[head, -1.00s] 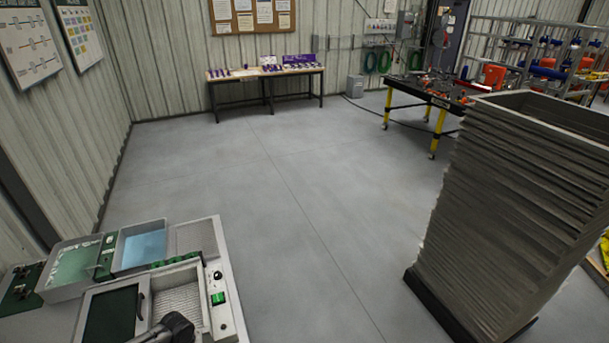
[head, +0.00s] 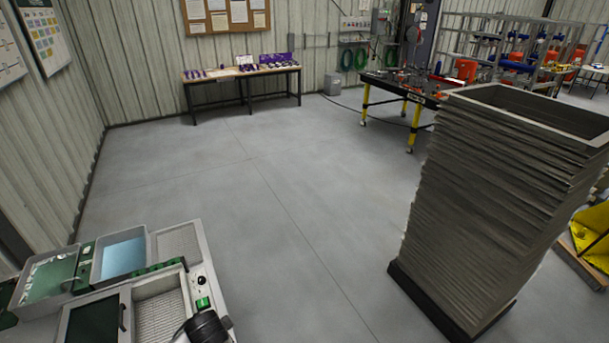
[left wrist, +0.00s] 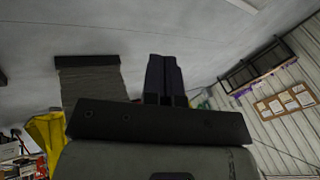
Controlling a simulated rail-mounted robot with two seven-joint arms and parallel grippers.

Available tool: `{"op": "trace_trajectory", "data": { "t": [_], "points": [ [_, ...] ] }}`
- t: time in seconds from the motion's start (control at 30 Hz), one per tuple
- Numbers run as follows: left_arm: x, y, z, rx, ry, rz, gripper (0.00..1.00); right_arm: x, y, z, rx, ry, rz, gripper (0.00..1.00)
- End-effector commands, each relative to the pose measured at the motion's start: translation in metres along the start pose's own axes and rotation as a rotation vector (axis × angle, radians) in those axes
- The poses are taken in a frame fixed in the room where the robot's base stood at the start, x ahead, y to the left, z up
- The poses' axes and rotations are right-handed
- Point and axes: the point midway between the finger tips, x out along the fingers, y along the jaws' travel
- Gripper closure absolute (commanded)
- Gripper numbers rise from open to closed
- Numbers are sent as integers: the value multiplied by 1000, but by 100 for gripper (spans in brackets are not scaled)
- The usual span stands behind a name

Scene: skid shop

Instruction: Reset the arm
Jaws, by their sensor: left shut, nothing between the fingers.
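My left gripper (left wrist: 165,78) shows in the left wrist view with its two dark fingers together and nothing between them. In that view the room appears tilted and upside down. My right gripper is in neither view.
A grey bench unit with trays (head: 212,290) stands at the lower left. A tall ribbed grey column (head: 480,210) stands on the right, with a yellow object (head: 592,235) beyond it. A black table with yellow legs (head: 400,88) and a wooden bench (head: 242,72) stand behind. The middle floor is clear.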

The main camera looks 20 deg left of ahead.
Motion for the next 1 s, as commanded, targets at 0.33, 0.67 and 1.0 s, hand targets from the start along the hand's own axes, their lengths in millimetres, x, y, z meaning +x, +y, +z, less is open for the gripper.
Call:
{"op": "trace_trajectory", "data": {
  "t": [0.33,0.67,1.0],
  "points": [
    [-159,92,13,-209,341,27,100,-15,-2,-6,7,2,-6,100],
    [-159,177,109,-402,138,238,100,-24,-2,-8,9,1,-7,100],
    [-158,207,143,-402,46,289,100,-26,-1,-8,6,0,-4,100]
  ]
}}
